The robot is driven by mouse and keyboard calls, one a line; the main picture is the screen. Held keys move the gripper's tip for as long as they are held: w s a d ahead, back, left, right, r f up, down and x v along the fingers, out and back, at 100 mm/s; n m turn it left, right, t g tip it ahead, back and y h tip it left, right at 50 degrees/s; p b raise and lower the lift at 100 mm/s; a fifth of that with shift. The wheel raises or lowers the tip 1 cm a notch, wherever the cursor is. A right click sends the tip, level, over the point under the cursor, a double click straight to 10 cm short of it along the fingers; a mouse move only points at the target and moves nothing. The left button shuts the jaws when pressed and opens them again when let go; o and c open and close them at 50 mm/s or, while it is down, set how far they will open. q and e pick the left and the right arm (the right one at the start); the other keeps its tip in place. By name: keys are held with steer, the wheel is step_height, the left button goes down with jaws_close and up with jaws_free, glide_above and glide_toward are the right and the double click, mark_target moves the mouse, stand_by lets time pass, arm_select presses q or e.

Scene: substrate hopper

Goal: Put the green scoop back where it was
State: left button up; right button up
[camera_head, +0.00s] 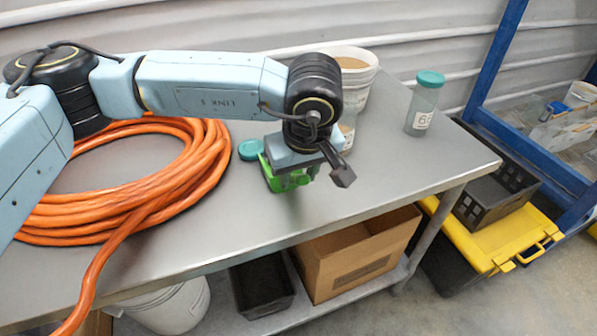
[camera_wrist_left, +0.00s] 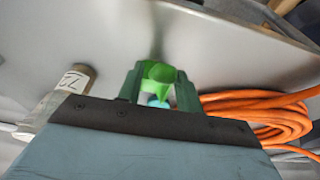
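The green scoop (camera_head: 287,180) is at my left gripper, above the middle of the grey metal table (camera_head: 350,195). In the left wrist view the scoop (camera_wrist_left: 158,72) sits between the two dark green fingers of my left gripper (camera_wrist_left: 159,84), which appear closed against its sides. A white bucket (camera_head: 362,75) with brown substrate stands behind my wrist. An open clear jar (camera_head: 348,132) is partly hidden by my wrist, and a labelled jar shows in the left wrist view (camera_wrist_left: 72,84). My right gripper is in neither view.
A loose teal lid (camera_head: 250,149) lies left of the scoop. A coiled orange hose (camera_head: 190,180) covers the table's left part. A clear jar with a teal lid (camera_head: 424,105) stands at the right. The table's front middle is free. A cardboard box (camera_head: 345,262) is below.

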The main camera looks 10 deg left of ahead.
arm_select(q)
steer(key=shift+o, duration=0.5)
steer(key=shift+r, duration=0.2)
steer(key=v, duration=1.1)
steer(key=shift+r+p, duration=0.3)
steer(key=shift+r, duration=0.1)
